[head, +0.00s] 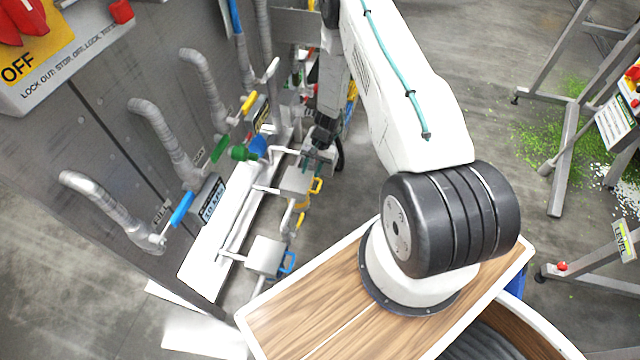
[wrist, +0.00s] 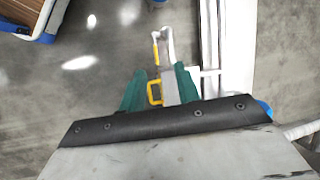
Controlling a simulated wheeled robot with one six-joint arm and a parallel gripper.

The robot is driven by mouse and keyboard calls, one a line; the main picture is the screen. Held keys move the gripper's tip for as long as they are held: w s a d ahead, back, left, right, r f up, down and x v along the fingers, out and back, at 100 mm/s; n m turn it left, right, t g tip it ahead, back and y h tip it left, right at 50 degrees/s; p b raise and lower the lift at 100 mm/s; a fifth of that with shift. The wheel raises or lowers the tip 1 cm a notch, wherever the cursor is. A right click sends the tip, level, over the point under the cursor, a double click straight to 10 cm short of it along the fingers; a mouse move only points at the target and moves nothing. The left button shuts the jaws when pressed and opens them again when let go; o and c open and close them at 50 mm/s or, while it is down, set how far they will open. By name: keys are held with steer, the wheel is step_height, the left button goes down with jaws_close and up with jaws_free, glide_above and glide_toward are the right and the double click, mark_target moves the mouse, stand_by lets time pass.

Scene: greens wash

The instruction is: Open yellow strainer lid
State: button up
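The yellow strainer (head: 296,180) is a small grey box on a pipe in the lower middle of the head view. Its yellow loop handle (head: 316,186) sticks out to the right. In the wrist view the yellow loop handle (wrist: 154,93) shows between the green fingers, with grey metal beside it. My gripper (wrist: 160,70) is open, one finger on each side of the loop in the picture. I cannot tell whether they touch it. In the head view my gripper (head: 318,156) is just above the yellow strainer, partly hidden by my arm. The lid looks shut.
A similar grey strainer with a blue handle (head: 288,262) sits nearer. A yellow lever (head: 300,220) lies between the two. Blue, green and yellow valve handles and grey hoses line the grey panel (head: 100,130) at left.

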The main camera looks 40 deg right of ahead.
step_height(320, 180, down, 10)
steer(key=d+m+h, duration=0.1)
steer(key=d, duration=0.2)
steer(key=t+h, duration=0.2)
steer(key=h, duration=0.1)
glide_toward(319, 186)
steer(key=f, duration=0.5)
steer(key=w+f, duration=0.1)
steer(key=f, duration=0.1)
steer(key=shift+a+f, duration=0.25)
steer(key=shift+f, duration=0.15)
steer(key=shift+c, duration=0.2)
jaws_close()
